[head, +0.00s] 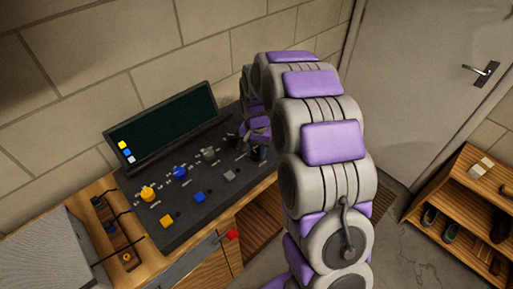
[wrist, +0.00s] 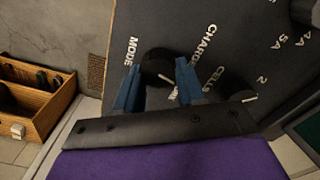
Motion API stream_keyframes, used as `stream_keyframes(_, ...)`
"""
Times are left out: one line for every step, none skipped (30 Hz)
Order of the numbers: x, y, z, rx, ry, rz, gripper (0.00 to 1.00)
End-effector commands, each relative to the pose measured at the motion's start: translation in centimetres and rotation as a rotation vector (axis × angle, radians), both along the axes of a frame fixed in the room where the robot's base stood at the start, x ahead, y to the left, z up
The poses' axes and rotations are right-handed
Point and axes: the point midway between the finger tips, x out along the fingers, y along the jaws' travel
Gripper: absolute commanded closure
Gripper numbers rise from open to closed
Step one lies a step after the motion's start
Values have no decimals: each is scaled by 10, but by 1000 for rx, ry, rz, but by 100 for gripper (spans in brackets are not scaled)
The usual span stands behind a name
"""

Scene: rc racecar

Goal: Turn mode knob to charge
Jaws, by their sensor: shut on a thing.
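The black mode knob (wrist: 157,62) sits on the dark panel (wrist: 215,20) in the wrist view, close to the printed words MODE and CHARGE. A white pointer line shows on its lower right side. The label below it is partly covered by a finger. My gripper (wrist: 159,67) has its two blue fingers on either side of this knob and is shut on it. In the head view my gripper (head: 257,150) is at the right end of the panel (head: 180,240), where my arm hides the mode knob.
A second black knob (wrist: 236,84) with a white pointer stands right of my gripper, near CELLS. The panel also carries a yellow knob (head: 147,193), a blue knob (head: 180,172) and a dark screen (head: 170,125). A wooden shoe rack (head: 470,215) and a door (head: 420,80) are at right.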

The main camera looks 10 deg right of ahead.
Motion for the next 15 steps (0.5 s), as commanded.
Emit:
stream_keyframes(0,1,3,1,-1,31,91)
stream_keyframes(1,1,4,1,-1,52,91)
stream_keyframes(1,1,3,1,0,82,91)
stream_keyframes(0,1,4,1,1,105,91)
stream_keyframes(0,1,4,1,2,130,91)
stream_keyframes(0,1,3,2,3,162,91)
stream_keyframes(0,1,3,2,3,187,91)
stream_keyframes(0,1,3,2,3,212,91)
stream_keyframes(0,2,3,2,3,245,91)
stream_keyframes(0,1,3,2,3,269,91)
stream_keyframes(1,2,3,1,2,294,91)
stream_keyframes(1,2,4,1,-1,325,91)
stream_keyframes(1,2,3,0,-1,347,91)
stream_keyframes(1,2,3,1,-1,369,91)
stream_keyframes(2,2,3,0,-2,398,91)
